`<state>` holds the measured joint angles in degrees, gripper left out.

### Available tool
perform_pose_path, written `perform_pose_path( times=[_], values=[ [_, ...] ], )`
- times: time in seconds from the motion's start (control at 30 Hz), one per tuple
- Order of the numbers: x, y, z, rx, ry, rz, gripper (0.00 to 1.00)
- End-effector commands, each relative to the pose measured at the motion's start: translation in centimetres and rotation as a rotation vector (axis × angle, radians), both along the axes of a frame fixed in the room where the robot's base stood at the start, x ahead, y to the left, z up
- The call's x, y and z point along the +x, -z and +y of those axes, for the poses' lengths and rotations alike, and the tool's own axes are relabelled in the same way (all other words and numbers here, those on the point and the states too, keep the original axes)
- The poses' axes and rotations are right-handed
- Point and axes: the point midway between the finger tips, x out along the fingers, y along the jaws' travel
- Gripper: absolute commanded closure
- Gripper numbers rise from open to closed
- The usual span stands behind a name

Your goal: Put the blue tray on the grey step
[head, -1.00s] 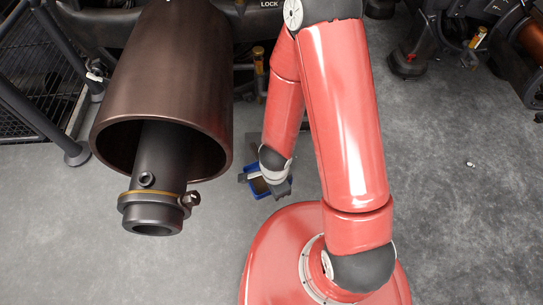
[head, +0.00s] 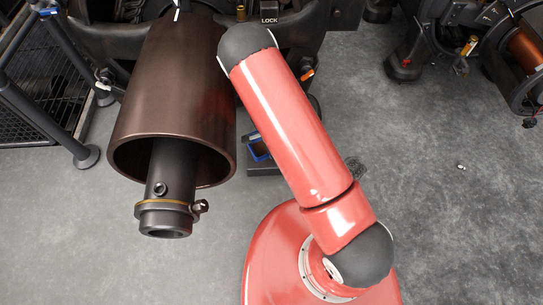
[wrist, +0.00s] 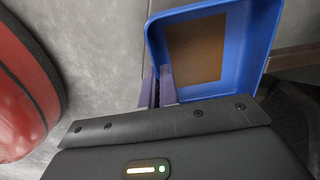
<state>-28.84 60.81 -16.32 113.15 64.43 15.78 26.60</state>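The blue tray (head: 254,145), with a brown inside bottom, shows in the head view beside my red arm. It appears over the dark grey step (head: 264,169), partly hidden by the arm; I cannot tell whether it touches the step. The tray fills the upper right of the wrist view (wrist: 257,42). My gripper (wrist: 158,88) has its two fingers close together at the tray's near left corner, one on each side of its wall. In the head view my gripper is hidden behind the arm.
A large brown cylinder (head: 172,95) with a dark shaft (head: 170,190) stands out left of the tray. A black mesh rack (head: 45,100) is at the left. Dark machinery (head: 415,50) lines the back. Grey floor (head: 450,220) at the right is mostly clear.

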Motion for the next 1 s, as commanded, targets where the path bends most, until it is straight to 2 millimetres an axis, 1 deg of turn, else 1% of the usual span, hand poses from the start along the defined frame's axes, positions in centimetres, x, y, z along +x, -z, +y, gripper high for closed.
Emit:
perform_pose_path(
  times=[0.13,0.3,0.4,0.67,0.87,1.0],
  values=[
    [0.0,1.2,-0.1,0.000,0.003,0.001,1.00],
    [-0.1,3.8,0.0,0.000,0.001,0.001,1.00],
    [0.4,4.1,0.0,0.000,0.000,-0.001,1.00],
    [0.4,4.3,0.0,0.000,0.001,-0.001,1.00],
    [0.4,4.2,0.0,0.000,0.000,0.000,0.76],
    [0.4,4.2,0.0,0.000,0.000,0.000,0.76]
  ],
)
